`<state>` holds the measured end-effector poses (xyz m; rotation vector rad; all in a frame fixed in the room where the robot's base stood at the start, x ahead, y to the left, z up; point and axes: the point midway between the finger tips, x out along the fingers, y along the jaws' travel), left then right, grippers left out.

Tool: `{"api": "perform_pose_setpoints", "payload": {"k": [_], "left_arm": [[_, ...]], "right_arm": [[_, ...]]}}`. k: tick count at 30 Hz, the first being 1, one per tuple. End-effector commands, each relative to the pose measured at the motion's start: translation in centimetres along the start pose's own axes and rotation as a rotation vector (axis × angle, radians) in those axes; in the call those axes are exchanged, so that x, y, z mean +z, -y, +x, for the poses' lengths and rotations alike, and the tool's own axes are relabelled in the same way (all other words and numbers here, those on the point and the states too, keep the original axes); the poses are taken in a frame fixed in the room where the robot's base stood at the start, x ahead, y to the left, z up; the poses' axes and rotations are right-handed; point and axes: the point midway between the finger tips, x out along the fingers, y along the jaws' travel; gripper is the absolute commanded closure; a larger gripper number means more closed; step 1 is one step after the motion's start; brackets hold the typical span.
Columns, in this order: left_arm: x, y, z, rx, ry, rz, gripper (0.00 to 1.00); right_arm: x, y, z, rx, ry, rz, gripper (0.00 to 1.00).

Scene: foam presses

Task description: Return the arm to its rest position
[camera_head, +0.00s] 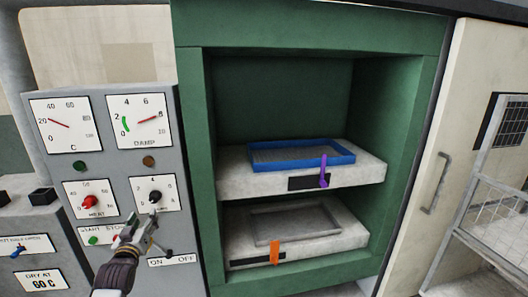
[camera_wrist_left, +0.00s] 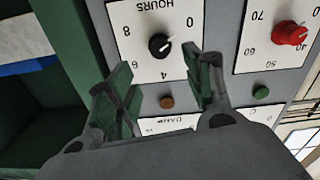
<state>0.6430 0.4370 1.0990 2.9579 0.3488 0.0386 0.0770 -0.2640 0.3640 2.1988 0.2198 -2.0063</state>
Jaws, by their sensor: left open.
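My left gripper (camera_head: 143,224) is in front of the grey control panel (camera_head: 130,180), at its lower part. Its two fingers stand apart with nothing between them. In the left wrist view the open fingers (camera_wrist_left: 163,80) frame the panel, and the black knob (camera_wrist_left: 159,44) of the hours dial lies just past the tips, apart from them as far as I can tell. In the head view this black knob (camera_head: 155,196) is just above the gripper. My left forearm comes up from the bottom edge. My right gripper is not in view.
A green press cabinet (camera_head: 195,150) stands open to the right. The red heat knob (camera_head: 90,202) is left of the gripper. A pale door (camera_head: 435,130) is far right.

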Motion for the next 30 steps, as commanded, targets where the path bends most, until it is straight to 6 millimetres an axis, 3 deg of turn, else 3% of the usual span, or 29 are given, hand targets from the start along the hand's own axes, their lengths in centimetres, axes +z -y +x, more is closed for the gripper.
{"api": "perform_pose_setpoints", "payload": {"k": [5, 14, 23, 30], "left_arm": [[-0.5, -0.1, 0.0, 0.007, -0.022, 0.069, 0.48], [5.7, 1.5, 1.2, -0.008, 0.057, 0.155, 0.48], [17.2, 2.7, 1.4, -0.001, 0.221, 0.224, 0.48], [27.7, 3.1, -0.4, 0.018, 0.377, 0.271, 0.48]], "right_arm": [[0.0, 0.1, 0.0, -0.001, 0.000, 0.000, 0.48], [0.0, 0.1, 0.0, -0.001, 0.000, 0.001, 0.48], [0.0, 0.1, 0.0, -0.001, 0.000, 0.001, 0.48], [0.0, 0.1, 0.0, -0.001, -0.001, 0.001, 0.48]]}}
